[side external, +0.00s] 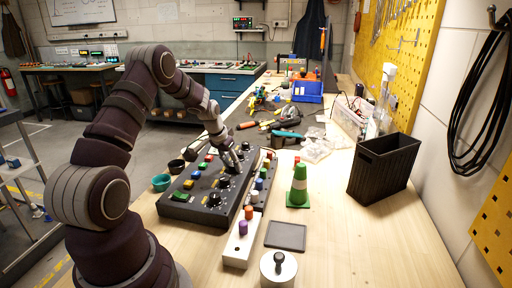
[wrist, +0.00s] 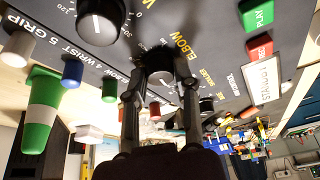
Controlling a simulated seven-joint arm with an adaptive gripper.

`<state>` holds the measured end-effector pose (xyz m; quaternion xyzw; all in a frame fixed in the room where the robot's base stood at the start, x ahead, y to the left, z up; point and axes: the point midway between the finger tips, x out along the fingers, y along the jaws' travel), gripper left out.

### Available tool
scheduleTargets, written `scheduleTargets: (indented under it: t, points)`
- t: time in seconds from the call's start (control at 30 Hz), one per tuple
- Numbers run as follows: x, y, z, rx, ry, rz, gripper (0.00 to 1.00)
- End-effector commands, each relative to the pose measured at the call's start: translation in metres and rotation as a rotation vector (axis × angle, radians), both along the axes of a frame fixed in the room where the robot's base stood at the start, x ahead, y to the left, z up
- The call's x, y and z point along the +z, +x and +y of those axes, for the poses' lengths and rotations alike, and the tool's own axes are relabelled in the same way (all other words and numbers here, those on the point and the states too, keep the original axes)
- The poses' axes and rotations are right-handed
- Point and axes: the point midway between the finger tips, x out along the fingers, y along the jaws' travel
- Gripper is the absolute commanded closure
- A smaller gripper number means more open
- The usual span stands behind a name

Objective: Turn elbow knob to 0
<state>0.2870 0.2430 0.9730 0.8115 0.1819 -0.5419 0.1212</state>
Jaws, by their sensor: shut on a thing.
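The black elbow knob (wrist: 160,62) stands on the dark control panel (side external: 181,211), beside the yellow ELBOW label in the wrist view. My gripper (wrist: 160,78) is shut on this knob, with one finger on each side of it. In the side external view my gripper (side external: 232,164) reaches down to the row of black knobs on the panel. The fingers partly hide the knob and its scale, so I cannot tell which number it points to.
Another black dial (wrist: 100,22) with a white pointer line stands close beside the fingers. Colored buttons, including green PLAY (wrist: 259,14), sit on the panel. A green cone (side external: 299,187), a black bin (side external: 383,167) and a grey tray (side external: 286,236) stand right of the panel.

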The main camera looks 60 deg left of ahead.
Motion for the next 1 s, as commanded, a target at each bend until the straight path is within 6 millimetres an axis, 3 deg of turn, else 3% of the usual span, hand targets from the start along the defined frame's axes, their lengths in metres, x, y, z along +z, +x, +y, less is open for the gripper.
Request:
scheduleTargets:
  t: [0.6, 1.0]
  points:
    - [0.0001, 0.0026, -0.0027, 0.566, 0.000, 0.001, 1.00]
    - [-0.0003, 0.0031, -0.0028, 0.817, -0.001, 0.000, 1.00]
